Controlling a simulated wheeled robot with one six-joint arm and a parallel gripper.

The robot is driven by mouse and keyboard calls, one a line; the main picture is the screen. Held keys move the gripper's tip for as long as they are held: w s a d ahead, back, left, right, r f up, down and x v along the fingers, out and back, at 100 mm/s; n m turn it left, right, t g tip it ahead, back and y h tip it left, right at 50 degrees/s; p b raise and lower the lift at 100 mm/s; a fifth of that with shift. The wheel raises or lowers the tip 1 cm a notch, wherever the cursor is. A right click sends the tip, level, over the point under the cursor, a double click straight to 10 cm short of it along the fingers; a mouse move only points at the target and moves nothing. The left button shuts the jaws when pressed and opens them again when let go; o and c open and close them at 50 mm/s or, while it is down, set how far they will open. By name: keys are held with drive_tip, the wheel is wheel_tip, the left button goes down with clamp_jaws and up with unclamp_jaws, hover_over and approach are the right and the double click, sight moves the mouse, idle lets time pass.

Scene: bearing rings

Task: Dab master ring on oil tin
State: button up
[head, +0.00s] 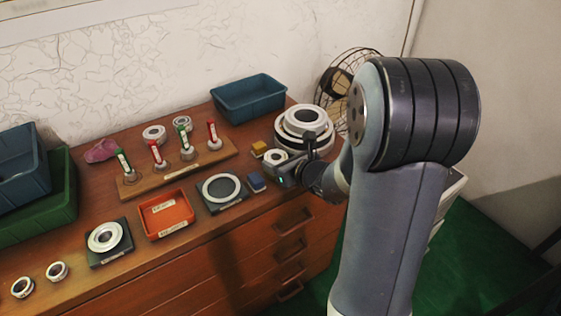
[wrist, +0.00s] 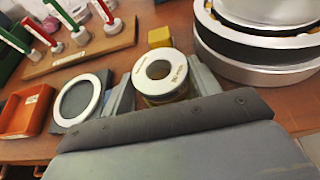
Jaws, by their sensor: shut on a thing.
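The master ring (wrist: 171,84) is a silver ring with dark engraved marks on its top face, held flat between the two fingers of my gripper (wrist: 160,88). It also shows in the head view (head: 275,155), with my gripper (head: 277,166) shut on it at the right part of the bench. A brownish-yellow round rim, perhaps the oil tin (wrist: 166,99), shows just under the ring in the wrist view. The ring and gripper hide most of it, and I cannot tell whether the ring touches it.
A yellow block (head: 259,147) and a blue block (head: 256,183) lie close by. Large stacked rings (head: 302,140) stand right of my gripper. A dark pad with a ring (head: 221,188), a red tray (head: 166,214) and a wooden rack of handled gauges (head: 185,170) lie to the left.

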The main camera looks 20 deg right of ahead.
drive_tip(key=shift+r+p, duration=1.65)
drive_tip(key=shift+r, duration=1)
drive_tip(key=r+p, duration=0.1)
drive_tip(key=p, duration=0.1)
drive_tip(key=r+p, duration=0.1)
drive_tip(key=p, duration=0.1)
drive_tip(key=r+p, duration=0.1)
drive_tip(key=p, duration=0.1)
drive_tip(key=shift+w+a+m+h, duration=0.3)
drive_tip(key=shift+a, duration=0.05)
